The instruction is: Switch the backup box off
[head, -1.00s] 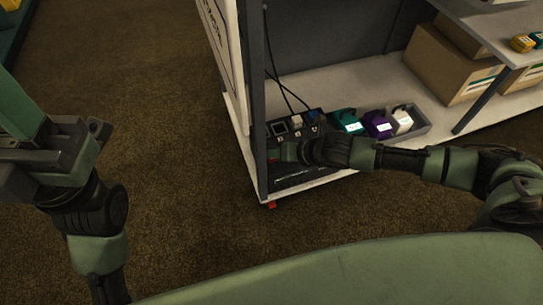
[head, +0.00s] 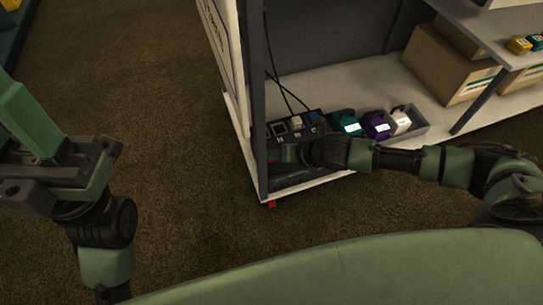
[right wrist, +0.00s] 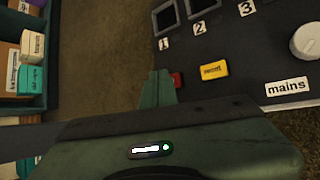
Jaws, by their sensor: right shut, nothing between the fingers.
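A black control box (head: 297,124) stands at the left end of the white shelf, with cables running up from it. In the right wrist view the black panel (right wrist: 245,62) carries the numbers 1, 2 and 3, a yellow reset button (right wrist: 214,70), a red button (right wrist: 177,80) and a white knob (right wrist: 307,42) labelled mains. No "backup" label is readable. My right gripper (right wrist: 157,78) is shut and empty, its tips beside the red button and partly covering it; I cannot tell if they touch. My left gripper (head: 20,105) is at the far left, away from the shelf; its jaws are unclear.
A grey tray (head: 420,130) with teal, purple and white items is right of the box. Cardboard boxes (head: 447,70) stand farther right. A shelf post (head: 256,100) rises close left of my right gripper. Brown carpet (head: 150,110) lies open to the left.

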